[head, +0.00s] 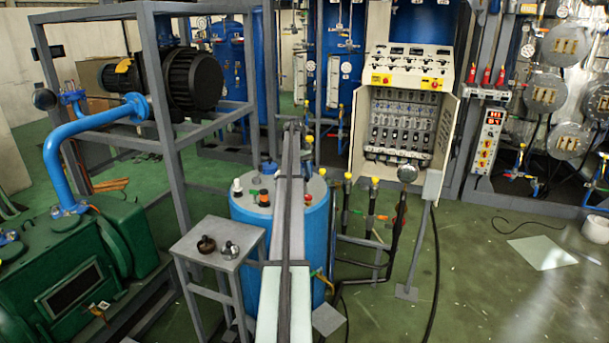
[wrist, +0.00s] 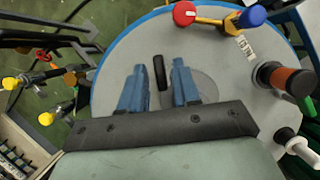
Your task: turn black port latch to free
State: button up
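The black port latch (wrist: 160,72) is a short dark bar on a round grey disc (wrist: 205,85) in the pale lid (wrist: 115,62) of the blue tank (head: 250,235). In the wrist view it stands nearly upright in the picture, between the two blue fingers of my gripper (wrist: 158,69). The fingers are apart, with a visible gap on each side of the latch. I cannot tell how far above the lid the fingertips are. In the head view my arm covers the middle of the tank and hides the latch.
Around the lid in the wrist view are a red knob (wrist: 184,13), a blue knob (wrist: 251,17), an orange-and-black fitting (wrist: 285,80) and a white knob (wrist: 297,148). A small grey stand (head: 205,262) with two knobs is left of the tank. Yellow-topped valves (head: 374,184) stand to its right.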

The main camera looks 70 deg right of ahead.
jog(key=shift+o, duration=0.4)
jog(key=n, duration=0.2)
jog(key=n+h, duration=0.2)
jog(key=n, duration=0.1)
jog(key=shift+a+n+g, duration=0.25)
jog(key=shift+n+g, duration=0.05)
jog(key=shift+g, duration=0.1)
jog(key=shift+w+d+r, duration=0.1)
jog(key=shift+w+r, duration=0.1)
jog(key=shift+r, duration=0.1)
jog(key=v, duration=1.4)
jog(key=w+a+f+n+t, duration=0.1)
jog(key=w+a+f, duration=0.6)
jog(key=w+a, duration=0.4)
jog(key=w+a+f+n+t+h, duration=0.1)
jog(key=w+a+f+n+t, duration=0.1)
jog(key=w+a+f, duration=0.6)
jog(key=w+a, duration=0.3)
jog(key=shift+w, duration=0.25)
jog(key=shift+a, duration=0.1)
